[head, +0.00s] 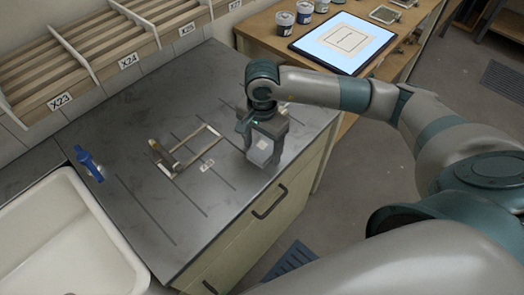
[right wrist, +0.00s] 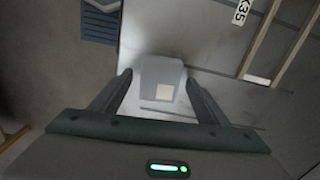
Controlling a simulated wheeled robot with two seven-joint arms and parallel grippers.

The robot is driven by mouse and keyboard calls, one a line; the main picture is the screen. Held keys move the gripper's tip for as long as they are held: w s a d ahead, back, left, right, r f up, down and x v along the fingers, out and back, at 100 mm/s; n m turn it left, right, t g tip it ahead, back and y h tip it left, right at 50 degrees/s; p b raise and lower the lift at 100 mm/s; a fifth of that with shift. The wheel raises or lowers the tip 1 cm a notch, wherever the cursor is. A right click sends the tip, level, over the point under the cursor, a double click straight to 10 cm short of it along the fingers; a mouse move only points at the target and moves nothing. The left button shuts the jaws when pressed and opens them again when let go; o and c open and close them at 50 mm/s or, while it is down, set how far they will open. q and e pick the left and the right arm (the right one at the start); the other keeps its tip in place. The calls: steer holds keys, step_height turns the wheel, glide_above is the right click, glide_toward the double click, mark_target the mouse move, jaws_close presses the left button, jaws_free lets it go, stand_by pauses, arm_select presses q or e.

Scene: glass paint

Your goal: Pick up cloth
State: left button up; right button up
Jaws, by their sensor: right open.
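A light grey piece with a pale square patch, which looks like the folded cloth (head: 259,156), is at the right part of the dark worktop, just below my right gripper (head: 266,134). In the right wrist view the cloth (right wrist: 161,72) shows between the two fingers of my right gripper (right wrist: 158,82). The fingers are apart, one on each side of it, and the jaw is open. I cannot tell whether they touch it. The gripper hides part of the cloth in the head view. My left gripper is in neither view.
A thin rectangular frame (head: 208,131) and a small tool (head: 159,151) lie left of the gripper. A blue item (head: 88,164) is near the white sink (head: 70,252). A tablet (head: 345,42) and jars (head: 284,21) stand on the wooden bench behind. The worktop's front is clear.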

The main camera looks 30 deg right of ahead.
steer(key=c, duration=1.1)
steer(key=shift+c, duration=0.2)
steer(key=shift+r, duration=0.1)
